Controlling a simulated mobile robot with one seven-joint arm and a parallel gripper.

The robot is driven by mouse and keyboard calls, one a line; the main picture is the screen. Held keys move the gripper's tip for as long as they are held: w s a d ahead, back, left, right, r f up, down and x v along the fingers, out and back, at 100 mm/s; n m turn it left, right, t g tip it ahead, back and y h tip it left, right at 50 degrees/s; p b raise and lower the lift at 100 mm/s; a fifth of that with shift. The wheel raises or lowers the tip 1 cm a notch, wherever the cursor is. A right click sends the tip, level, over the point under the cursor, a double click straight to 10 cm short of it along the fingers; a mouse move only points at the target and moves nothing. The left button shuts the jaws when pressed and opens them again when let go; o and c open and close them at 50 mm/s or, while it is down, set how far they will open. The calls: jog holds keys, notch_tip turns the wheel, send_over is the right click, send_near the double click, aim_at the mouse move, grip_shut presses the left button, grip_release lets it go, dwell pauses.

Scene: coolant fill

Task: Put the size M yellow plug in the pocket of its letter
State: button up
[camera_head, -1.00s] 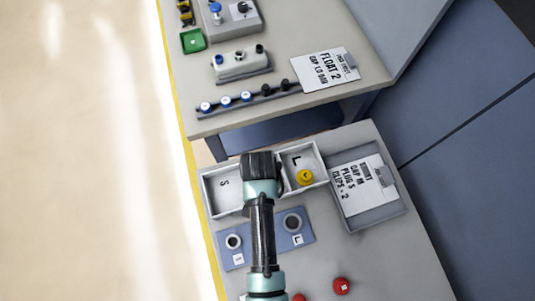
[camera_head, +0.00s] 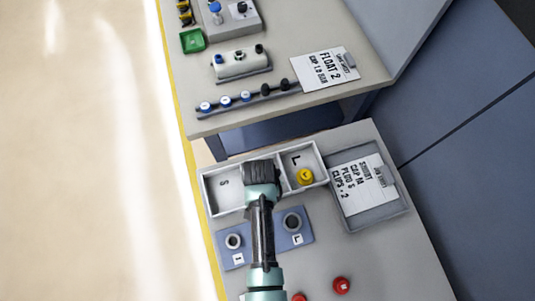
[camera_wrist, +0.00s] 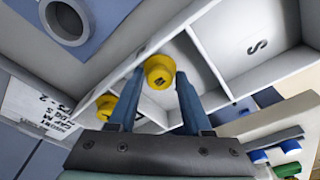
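My gripper (camera_wrist: 160,76) is shut on a yellow plug (camera_wrist: 158,70) with a dark mark on its face, too small to read surely. The plug sits between the two blue fingertips. In the head view my gripper (camera_head: 262,172) is over the middle of the pale three-pocket tray (camera_head: 206,190), between the S pocket and the L pocket, and hides the middle pocket's letter. Another yellow plug (camera_head: 305,176) lies in the L pocket; it also shows in the wrist view (camera_wrist: 105,106). I cannot tell whether the held plug touches the tray floor.
A blue block (camera_head: 263,251) with two grey rings lies in front of the tray. A clipboard (camera_head: 365,186) in a grey tray lies to the right. Red pieces (camera_head: 341,286) lie at the front. A second table behind holds a rail of caps (camera_head: 246,98) and a green tray (camera_head: 193,41).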

jog(key=shift+r, duration=0.15)
notch_tip(320, 180, up, 12)
jog(key=s, duration=0.2)
jog(key=w+a+r+n+t, duration=0.1)
jog(key=w+r+t, duration=0.3)
jog(key=w+r, duration=0.5)
jog(key=w+r+n+t+y, duration=0.1)
jog(key=w+r+t, duration=0.3)
jog(key=r, duration=0.8)
jog(key=w+a+r+t, duration=0.1)
jog(key=w+r+t, duration=0.3)
jog(key=w+r, duration=0.5)
jog(key=s+d+r+n+t, duration=0.1)
jog(key=s+r+t, duration=0.15)
jog(key=r, duration=0.75)
jog(key=s+r+t, duration=0.1)
jog(key=r+t, duration=0.3)
jog(key=r, duration=0.5)
jog(key=s+r+n+t, duration=0.1)
jog(key=s+r+t, duration=0.2)
jog(key=s+r, duration=0.3)
jog(key=s+d+r+n+t, duration=0.1)
jog(key=s+r+t, duration=0.3)
jog(key=r, duration=1)
jog(key=shift+s+d+h, duration=0.15)
jog(key=shift+s+h, duration=0.15)
jog(key=shift+s, duration=0.9)
